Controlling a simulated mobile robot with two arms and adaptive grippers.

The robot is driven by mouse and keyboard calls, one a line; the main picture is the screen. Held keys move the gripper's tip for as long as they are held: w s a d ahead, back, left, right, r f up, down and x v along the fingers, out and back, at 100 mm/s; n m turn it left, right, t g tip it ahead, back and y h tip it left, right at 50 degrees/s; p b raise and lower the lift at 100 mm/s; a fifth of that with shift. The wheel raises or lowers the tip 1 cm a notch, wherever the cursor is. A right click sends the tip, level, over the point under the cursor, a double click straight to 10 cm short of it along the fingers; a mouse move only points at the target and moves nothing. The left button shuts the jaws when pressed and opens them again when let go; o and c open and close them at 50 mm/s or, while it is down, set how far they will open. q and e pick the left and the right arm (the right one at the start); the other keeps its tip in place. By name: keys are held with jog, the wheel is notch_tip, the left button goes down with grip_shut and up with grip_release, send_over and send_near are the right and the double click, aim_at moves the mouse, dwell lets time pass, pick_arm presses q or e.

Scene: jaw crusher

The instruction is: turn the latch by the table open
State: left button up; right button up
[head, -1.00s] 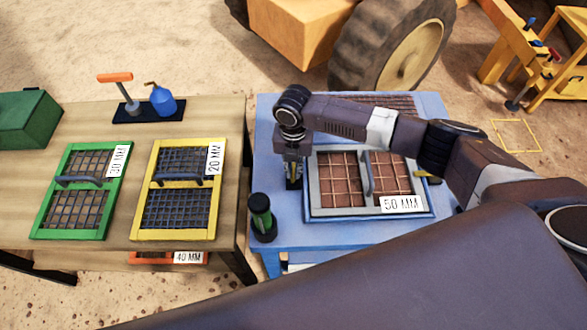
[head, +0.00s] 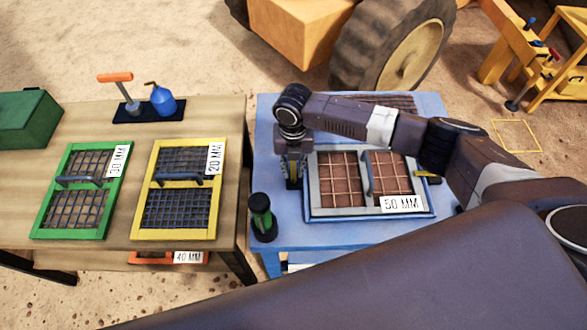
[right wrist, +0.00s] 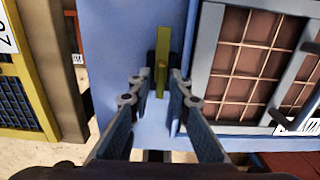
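The latch by the table is a narrow olive-yellow bar (right wrist: 162,62) on a dark mount, left of the 50 mm screen (right wrist: 205,75). It lies lengthwise along the screen's side edge in the right wrist view. My right gripper (right wrist: 161,82) is open, with one finger on each side of the latch's near part; I cannot tell whether they touch it. My left gripper is not in view.
A second yellow latch (head: 428,178) is at the screen's right side. The wooden table (head: 130,128) with green and yellow screens is on the left, across a narrow gap.

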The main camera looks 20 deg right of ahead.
aim_at(294, 172)
jog(key=shift+o, duration=0.4)
notch_tip(294, 172, up, 12)
dwell(0.3)
jog(key=shift+s+f, duration=0.1)
jog(key=shift+s, duration=0.05)
dwell(0.4)
